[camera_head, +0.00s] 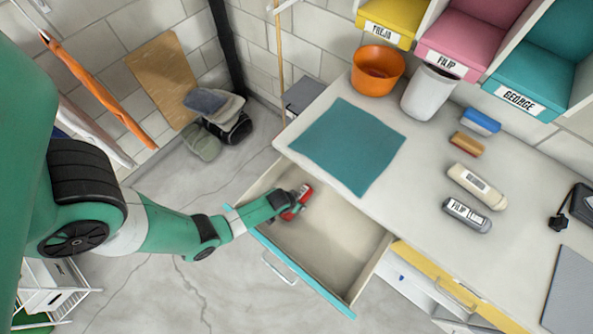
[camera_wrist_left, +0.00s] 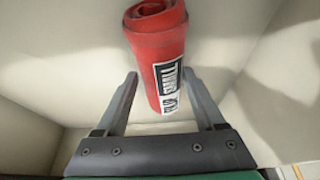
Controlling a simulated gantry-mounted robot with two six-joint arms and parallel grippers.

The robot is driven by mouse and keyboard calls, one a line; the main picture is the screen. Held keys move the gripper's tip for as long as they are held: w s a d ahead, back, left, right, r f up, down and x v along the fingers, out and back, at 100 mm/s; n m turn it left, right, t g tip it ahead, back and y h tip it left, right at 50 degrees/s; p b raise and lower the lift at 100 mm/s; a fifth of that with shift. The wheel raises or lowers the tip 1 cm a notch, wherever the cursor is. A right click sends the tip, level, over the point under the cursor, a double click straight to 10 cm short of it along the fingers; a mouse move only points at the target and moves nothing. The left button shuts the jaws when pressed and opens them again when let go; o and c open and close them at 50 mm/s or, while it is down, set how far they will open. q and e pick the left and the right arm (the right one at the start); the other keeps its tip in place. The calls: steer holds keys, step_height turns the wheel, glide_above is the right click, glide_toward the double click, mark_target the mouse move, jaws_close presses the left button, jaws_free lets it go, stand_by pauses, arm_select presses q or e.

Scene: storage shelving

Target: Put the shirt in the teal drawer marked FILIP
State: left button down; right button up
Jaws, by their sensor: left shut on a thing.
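A red rolled cloth (camera_wrist_left: 165,60), apparently the shirt, with a black-and-white label is inside the open teal-fronted drawer (camera_head: 333,302). In the head view the red roll (camera_head: 303,192) shows at the drawer's left inner end. My left gripper (camera_head: 290,200) reaches over the drawer front and is shut on the roll. In the left wrist view its fingers (camera_wrist_left: 165,95) flank the roll's labelled end. The roll's label is hard to read. No name shows on the drawer front from here. My right gripper is out of view.
A teal mat (camera_head: 348,145) lies on the worktop above the drawer. Several labelled items, including a grey one (camera_head: 467,215), lie to its right. Bins marked FREJA (camera_head: 388,20), FILIP (camera_head: 455,45) and GEORGE (camera_head: 530,85) hang behind. The drawer's middle and right are empty.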

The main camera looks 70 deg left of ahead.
arm_select(q)
steer(key=shift+f, duration=0.3)
steer(key=shift+f, duration=0.1)
jaws_free()
steer(key=p+v, duration=0.7)
steer(key=v, duration=0.4)
steer(key=shift+r+p, duration=0.35)
steer(key=shift+p, duration=0.05)
steer(key=shift+s+d+r, duration=0.1)
steer(key=shift+s+r, duration=0.05)
steer(key=shift+r, duration=0.1)
